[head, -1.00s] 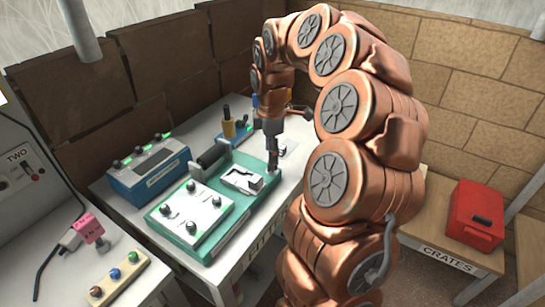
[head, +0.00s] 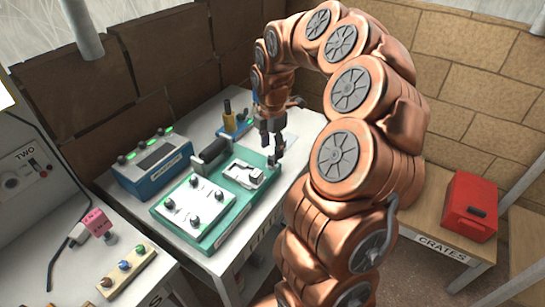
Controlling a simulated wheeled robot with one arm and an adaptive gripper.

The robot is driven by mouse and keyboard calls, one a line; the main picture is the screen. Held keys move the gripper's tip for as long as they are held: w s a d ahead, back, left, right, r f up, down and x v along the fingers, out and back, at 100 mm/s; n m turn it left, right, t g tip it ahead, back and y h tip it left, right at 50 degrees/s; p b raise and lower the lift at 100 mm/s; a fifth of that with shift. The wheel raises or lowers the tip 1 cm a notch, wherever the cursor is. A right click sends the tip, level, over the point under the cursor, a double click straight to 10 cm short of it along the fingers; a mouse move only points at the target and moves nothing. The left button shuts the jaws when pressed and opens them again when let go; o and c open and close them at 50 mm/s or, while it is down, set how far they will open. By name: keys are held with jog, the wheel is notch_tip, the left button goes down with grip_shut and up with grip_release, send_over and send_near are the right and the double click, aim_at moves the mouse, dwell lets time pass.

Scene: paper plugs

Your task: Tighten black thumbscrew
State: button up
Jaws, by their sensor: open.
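A teal fixture (head: 222,226) sits on the white table. It carries a white plate with several dark round knobs (head: 194,195), a pale metal bracket (head: 245,173) and a black cylinder (head: 213,152). My gripper (head: 276,153) is open and points down at the far right end of the fixture. A small dark and grey piece (head: 274,161) shows right at its fingertips. I cannot tell whether this piece is the black thumbscrew or whether the fingers touch it. The gripper partly hides that corner.
A blue box with a screen (head: 143,182) stands left of the fixture. A blue holder with upright tools (head: 230,130) is behind it. A wooden strip with coloured knobs (head: 126,272) and a pink block (head: 95,221) are front left. A red case (head: 468,208) sits on the right bench.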

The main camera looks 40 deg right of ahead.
aim_at(272, 157)
jog(key=shift+f+b, duration=0.85)
jog(key=shift+f, duration=1.1)
jog(key=shift+c, duration=0.4)
grip_shut()
jog(key=shift+f+m+b, duration=0.1)
jog(key=shift+m+b, duration=0.65)
jog(key=shift+m, duration=0.05)
jog(key=shift+c, duration=1.7)
grip_release()
grip_shut()
